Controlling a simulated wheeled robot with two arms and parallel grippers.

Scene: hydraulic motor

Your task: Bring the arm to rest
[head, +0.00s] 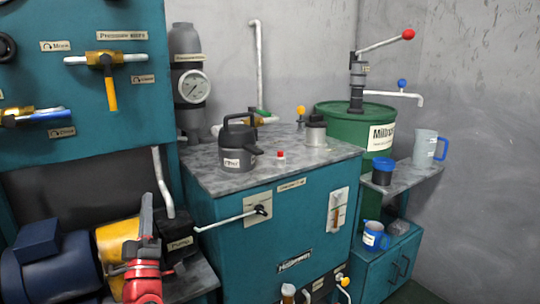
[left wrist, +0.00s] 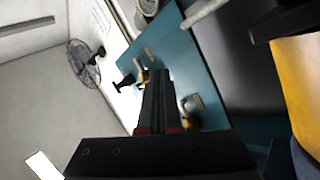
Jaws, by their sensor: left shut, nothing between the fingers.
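My left gripper (head: 147,203) is at the lower left of the head view, red and dark grey, with its fingers pointing up. It is beside the yellow and blue motor (head: 115,240), in front of the pump. Whether it touches anything there I cannot tell. In the left wrist view the black fingers (left wrist: 158,80) are together with nothing between them. My right gripper is in neither view.
A teal cabinet (head: 255,235) with a kettle-like black can (head: 238,142) on its grey top stands right of the gripper. A green drum (head: 340,118) and a side shelf (head: 408,178) with mugs are farther right. The teal valve panel (head: 85,95) is behind.

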